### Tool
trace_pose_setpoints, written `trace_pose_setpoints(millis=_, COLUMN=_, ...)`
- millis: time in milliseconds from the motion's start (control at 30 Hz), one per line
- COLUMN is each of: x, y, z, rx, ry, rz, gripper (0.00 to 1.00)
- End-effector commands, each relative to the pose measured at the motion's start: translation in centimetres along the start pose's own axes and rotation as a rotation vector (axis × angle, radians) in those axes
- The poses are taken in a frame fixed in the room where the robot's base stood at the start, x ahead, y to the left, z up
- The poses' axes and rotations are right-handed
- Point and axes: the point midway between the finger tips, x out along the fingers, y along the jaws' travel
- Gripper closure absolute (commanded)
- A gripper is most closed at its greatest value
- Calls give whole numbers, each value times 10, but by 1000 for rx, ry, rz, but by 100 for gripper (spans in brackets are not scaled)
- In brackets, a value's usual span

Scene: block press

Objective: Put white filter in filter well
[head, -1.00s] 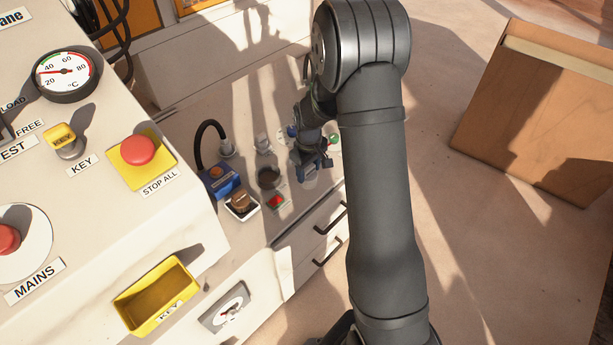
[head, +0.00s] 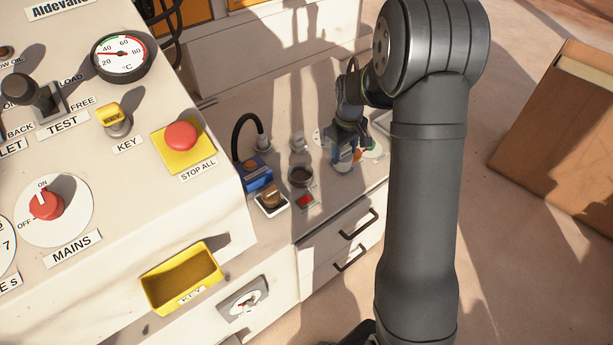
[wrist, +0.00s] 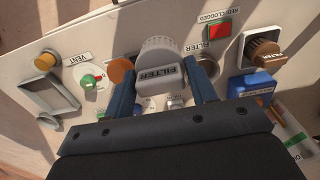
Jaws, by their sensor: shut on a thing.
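The white filter (wrist: 158,52), a pale ribbed round piece with a FILTER tag, sits between the two blue fingers of my gripper (wrist: 162,86) in the wrist view. My gripper is shut on it. In the head view my gripper (head: 345,152) is above the bench, right of the filter well. The filter well (head: 300,177) is a dark round opening with a pale rim. In the wrist view the well is mostly hidden behind my right finger, beside a FILTER label. I cannot tell how high the filter is above the bench.
A brown filter (head: 271,196) stands in a square tray left of the well. A red square lamp (head: 306,201) and a blue box (head: 257,170) are close by. An empty square tray (wrist: 45,88) and an orange knob (wrist: 122,71) lie on the wrist view's left.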

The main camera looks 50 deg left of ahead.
Motion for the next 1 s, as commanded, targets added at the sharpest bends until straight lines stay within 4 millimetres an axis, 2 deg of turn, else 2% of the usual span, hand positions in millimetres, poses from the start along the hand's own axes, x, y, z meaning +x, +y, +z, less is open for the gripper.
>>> trace_pose_setpoints(millis=167, x=8, y=-15, z=-28, rx=-2, ry=-1, rz=-1, gripper=74)
trace_pose_setpoints(millis=600, x=63, y=-66, z=-103, rx=-1, ry=-2, rz=-1, gripper=74)
trace_pose_setpoints(millis=867, x=76, y=-73, z=-113, rx=2, ry=-1, rz=-1, gripper=74)
trace_pose_setpoints(millis=1000, x=96, y=-73, z=-112, rx=2, ry=-3, rz=-2, gripper=74)
